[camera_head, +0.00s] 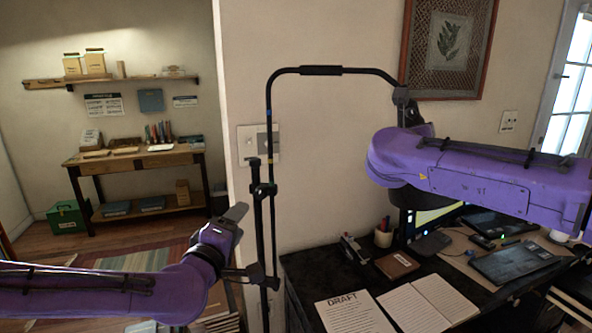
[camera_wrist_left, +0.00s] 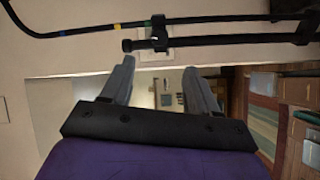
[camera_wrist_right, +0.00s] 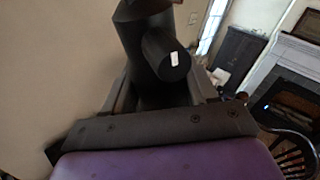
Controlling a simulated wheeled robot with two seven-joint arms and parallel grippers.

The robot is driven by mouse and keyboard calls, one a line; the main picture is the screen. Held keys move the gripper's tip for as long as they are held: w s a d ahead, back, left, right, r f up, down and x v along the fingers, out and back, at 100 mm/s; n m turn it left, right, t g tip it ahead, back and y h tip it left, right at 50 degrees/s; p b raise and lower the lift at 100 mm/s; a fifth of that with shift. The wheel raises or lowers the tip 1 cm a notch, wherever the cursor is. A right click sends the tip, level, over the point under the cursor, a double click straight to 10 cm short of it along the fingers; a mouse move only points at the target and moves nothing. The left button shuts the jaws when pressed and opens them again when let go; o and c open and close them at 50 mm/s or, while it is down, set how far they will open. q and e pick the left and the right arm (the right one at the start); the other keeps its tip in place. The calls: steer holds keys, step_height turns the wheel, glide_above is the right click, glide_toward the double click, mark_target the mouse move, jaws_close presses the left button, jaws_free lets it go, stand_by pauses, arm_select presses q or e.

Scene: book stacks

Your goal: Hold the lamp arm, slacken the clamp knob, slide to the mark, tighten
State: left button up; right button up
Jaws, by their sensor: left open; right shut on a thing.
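The black lamp arm (camera_head: 321,70) rises from an upright post, bends across and comes down at the right. The clamp (camera_head: 263,189) joins it to the post. In the left wrist view the clamp (camera_wrist_left: 159,38) and the lamp tube (camera_wrist_left: 85,29) with blue and yellow bands cross the top. My left gripper (camera_head: 238,214) is open and empty, below and left of the clamp, apart from it; its fingers (camera_wrist_left: 157,78) point toward the post. My right gripper (camera_wrist_right: 160,95) is shut on a dark cylindrical part (camera_wrist_right: 150,55) at the lamp arm's right end. My right arm hides part of it.
A dark desk (camera_head: 325,272) with a draft sheet (camera_head: 350,312), an open notebook (camera_head: 428,303) and a tablet (camera_head: 514,262) lies below my right arm. A light switch plate (camera_head: 246,146) is on the wall behind the post. A wooden bench (camera_head: 140,160) stands farther left.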

mark_target(260, 195)
arm_select(q)
step_height(260, 195, down, 5)
steer(key=d+n+g, duration=0.1)
steer(key=d+n, duration=0.1)
steer(key=n, duration=0.3)
step_height(260, 195, up, 5)
steer(key=a+n+t+y, duration=0.1)
steer(key=n, duration=1.5)
steer(key=w, duration=0.4)
steer(key=w+d, duration=0.1)
steer(key=w, duration=0.3)
steer(key=w+d, duration=0.1)
steer(key=w, duration=0.3)
steer(key=shift+r, duration=0.1)
steer(key=c, duration=1)
